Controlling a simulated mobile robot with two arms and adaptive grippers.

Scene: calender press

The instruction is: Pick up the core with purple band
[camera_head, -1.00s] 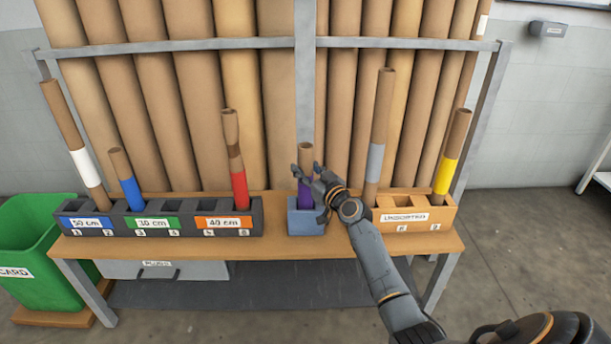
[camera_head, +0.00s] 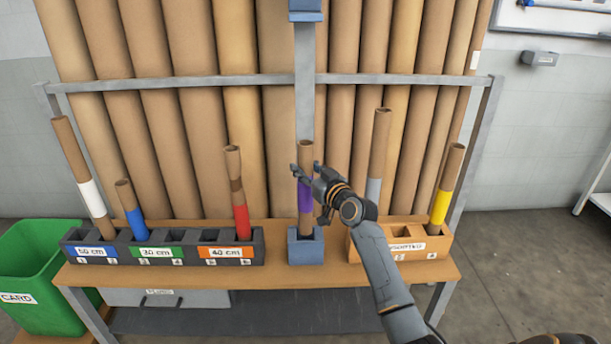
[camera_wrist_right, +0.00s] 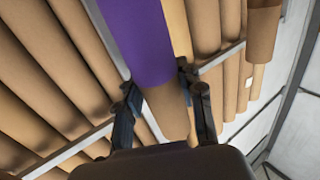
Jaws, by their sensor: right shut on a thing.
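The core with the purple band (camera_head: 305,197) stands upright at the centre of the head view, brown above and below its band. My right gripper (camera_head: 307,178) is shut on it around the upper part. The core is over the small blue holder (camera_head: 305,249); I cannot tell whether its lower end is clear of the holder. In the right wrist view the purple band (camera_wrist_right: 137,40) is large, and a brown end of the core shows between the fingers (camera_wrist_right: 160,100). My left gripper is not in view.
A dark rack (camera_head: 167,257) with several labelled slots holds white-, blue- and red-banded cores on the left. An orange rack (camera_head: 437,243) holds grey- and yellow-banded cores close to my right arm. Tall brown tubes (camera_head: 243,150) and a grey rail (camera_head: 200,84) stand behind.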

